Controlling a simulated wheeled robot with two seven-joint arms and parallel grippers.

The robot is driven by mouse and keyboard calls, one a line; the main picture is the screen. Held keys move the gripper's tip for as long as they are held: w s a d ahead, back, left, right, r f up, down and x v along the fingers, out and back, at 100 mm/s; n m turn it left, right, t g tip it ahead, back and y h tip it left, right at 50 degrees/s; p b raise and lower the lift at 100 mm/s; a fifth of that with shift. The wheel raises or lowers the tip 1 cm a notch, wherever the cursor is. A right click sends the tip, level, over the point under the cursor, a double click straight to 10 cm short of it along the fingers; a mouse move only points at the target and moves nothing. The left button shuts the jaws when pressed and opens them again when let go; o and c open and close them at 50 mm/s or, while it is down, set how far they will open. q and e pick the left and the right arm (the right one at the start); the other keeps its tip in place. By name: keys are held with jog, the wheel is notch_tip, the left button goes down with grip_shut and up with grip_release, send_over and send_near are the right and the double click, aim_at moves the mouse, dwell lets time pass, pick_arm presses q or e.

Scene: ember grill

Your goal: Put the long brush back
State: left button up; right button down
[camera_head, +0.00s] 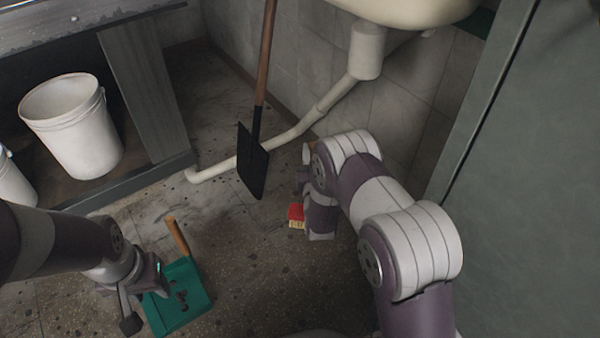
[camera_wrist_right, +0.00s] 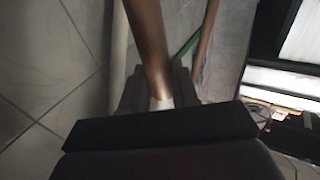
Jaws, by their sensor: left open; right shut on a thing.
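The brush shows a red head with pale bristles (camera_head: 296,216) in the head view, low beside my right gripper (camera_head: 304,187). My right gripper is shut on its brown wooden handle; the handle (camera_wrist_right: 148,45) runs up between the fingers in the right wrist view. Much of the brush is hidden by my gripper and arm in the head view. My left gripper (camera_head: 146,296) is open beside a green dustpan (camera_head: 185,322), at its left edge. The dustpan has a wooden handle and holds several dark lumps.
A long-handled black shovel (camera_head: 252,165) stands near the wall, by a pale drain pipe (camera_head: 318,112) under a sink (camera_head: 405,10). White buckets (camera_head: 75,130) stand on a low shelf at the left. A grey-green panel (camera_head: 530,180) stands at the right.

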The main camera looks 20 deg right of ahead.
jog(key=w+a+f+b, duration=0.2)
jog(key=w+f+b, duration=0.3)
jog(key=f+b, duration=0.2)
jog(key=shift+w+f, duration=0.25)
jog(key=shift+f, duration=0.2)
jog(key=c, duration=0.8)
grip_release()
jog(key=shift+c, duration=0.2)
